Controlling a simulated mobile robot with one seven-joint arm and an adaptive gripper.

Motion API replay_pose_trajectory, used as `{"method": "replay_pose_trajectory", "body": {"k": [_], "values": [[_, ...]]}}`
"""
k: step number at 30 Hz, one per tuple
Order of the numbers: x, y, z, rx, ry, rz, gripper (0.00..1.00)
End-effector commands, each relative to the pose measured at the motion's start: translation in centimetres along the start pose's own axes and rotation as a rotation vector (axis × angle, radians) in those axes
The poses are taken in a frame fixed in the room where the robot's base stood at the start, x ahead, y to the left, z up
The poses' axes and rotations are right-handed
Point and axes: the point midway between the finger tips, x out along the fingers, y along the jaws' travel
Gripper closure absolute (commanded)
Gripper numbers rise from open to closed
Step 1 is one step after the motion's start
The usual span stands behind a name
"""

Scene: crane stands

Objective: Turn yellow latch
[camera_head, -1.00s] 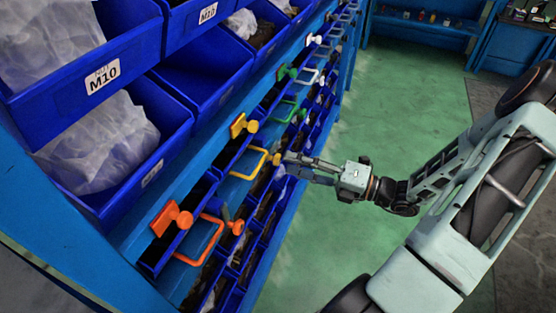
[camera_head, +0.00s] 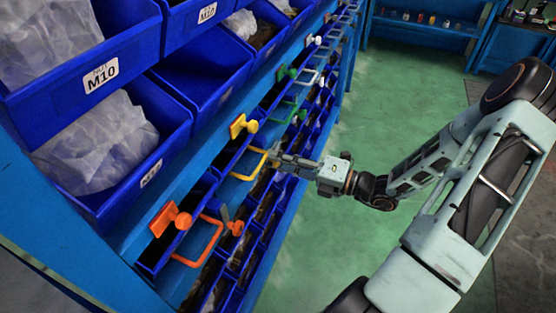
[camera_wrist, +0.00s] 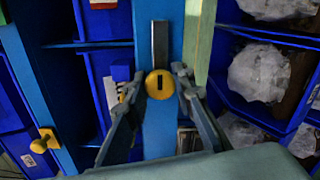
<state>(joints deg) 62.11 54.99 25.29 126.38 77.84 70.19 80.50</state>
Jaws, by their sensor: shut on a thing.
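The yellow latch (camera_wrist: 160,84) is a round yellow knob with a dark slot, with a grey metal bar (camera_wrist: 160,42) extending upward from it in the wrist view. My gripper (camera_wrist: 158,78) has one finger on each side of the knob and is shut on it. In the head view my gripper (camera_head: 274,159) reaches left to the rack front, by the yellow handle (camera_head: 250,163); its fingers mostly hide the latch there.
Another yellow knob (camera_head: 243,125) sits above left of the handle. An orange knob (camera_head: 175,219) and an orange handle (camera_head: 203,245) are nearer, green ones (camera_head: 282,112) farther along. Blue bins (camera_head: 95,165) line the rack. Green floor (camera_head: 390,90) on the right is open.

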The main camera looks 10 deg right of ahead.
Motion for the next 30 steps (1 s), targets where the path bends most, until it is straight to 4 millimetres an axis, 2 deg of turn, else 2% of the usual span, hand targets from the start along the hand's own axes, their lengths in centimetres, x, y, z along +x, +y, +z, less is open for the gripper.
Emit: {"method": "replay_pose_trajectory", "body": {"k": [14, 30], "values": [[-0.02, 0.1, 0.02, -0.082, 0.0, 0.0, 1.0], [-0.04, 0.04, -0.01, -0.545, 0.001, -0.001, 1.0]]}}
